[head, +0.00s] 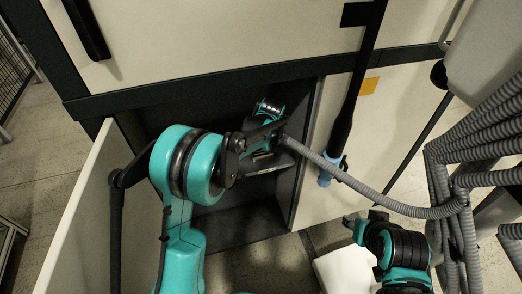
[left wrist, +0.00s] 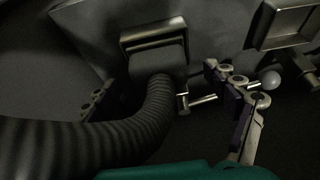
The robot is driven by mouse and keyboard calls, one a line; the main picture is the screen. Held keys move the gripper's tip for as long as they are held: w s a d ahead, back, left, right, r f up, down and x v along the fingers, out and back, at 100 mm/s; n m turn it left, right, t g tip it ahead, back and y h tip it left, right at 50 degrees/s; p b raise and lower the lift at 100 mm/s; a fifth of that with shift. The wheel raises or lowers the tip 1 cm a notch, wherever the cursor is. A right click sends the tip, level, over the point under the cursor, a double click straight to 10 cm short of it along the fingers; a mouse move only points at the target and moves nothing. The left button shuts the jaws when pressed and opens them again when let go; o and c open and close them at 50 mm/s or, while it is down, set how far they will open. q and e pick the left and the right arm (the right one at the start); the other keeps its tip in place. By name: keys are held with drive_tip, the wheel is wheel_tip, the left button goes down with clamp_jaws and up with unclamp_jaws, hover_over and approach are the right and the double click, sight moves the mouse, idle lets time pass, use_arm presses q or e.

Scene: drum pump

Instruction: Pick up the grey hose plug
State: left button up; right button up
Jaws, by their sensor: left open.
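The grey hose plug (left wrist: 158,62) is a dark grey block with a pale metal bar on top, on the end of a ribbed hose. It shows in the upper middle of the left wrist view. The ribbed grey hose (head: 380,198) runs from the right into the open cabinet in the head view. My left gripper (left wrist: 168,102) is open, one finger right of the plug, the other partly hidden behind the hose at left. In the head view my left arm reaches into the cabinet, and the plug is mostly hidden there. My right gripper (head: 352,222) is small at lower right.
The dark cabinet (head: 250,225) has an open pale door (head: 75,215) at left and a shelf inside. A black pole with a blue end (head: 327,170) hangs beside the opening. Bundled grey hoses (head: 475,190) fill the right. A metal fitting (left wrist: 280,25) sits right of the plug.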

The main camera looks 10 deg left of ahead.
use_arm(q)
drive_tip(key=shift+x, duration=1.25)
drive_tip(key=shift+s+r, duration=0.1)
drive_tip(key=shift+r, duration=0.05)
drive_tip(key=c, duration=1.5)
drive_tip(key=shift+o, duration=0.2)
drive_tip(key=shift+r, duration=0.1)
